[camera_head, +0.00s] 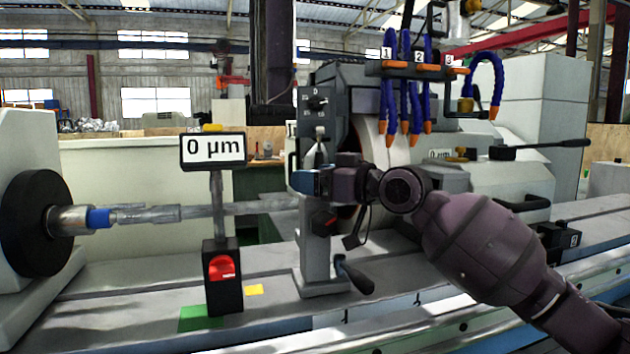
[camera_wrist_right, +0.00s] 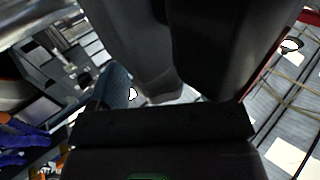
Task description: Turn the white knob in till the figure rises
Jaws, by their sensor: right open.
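The figure is a white display (camera_head: 213,149) on a post left of centre in the head view and reads "0 µm". My right gripper (camera_head: 309,182) is at the upper part of a grey upright stand (camera_head: 317,258), its blue fingertips beside the stand's head. The gripper is open. I cannot make out the white knob in the head view; the gripper may cover it. In the right wrist view a small white spot (camera_wrist_right: 132,94) shows beside a blue fingertip (camera_wrist_right: 112,84); I cannot tell whether it is the knob. My left gripper is not in view.
A long shaft (camera_head: 150,213) runs from the black disc (camera_head: 38,220) at left toward the stand. A black-handled lever (camera_head: 354,276) sticks out at the stand's foot. Blue hoses (camera_head: 404,95) with orange tips hang above my right arm. The display's black base (camera_head: 222,280) has a red switch.

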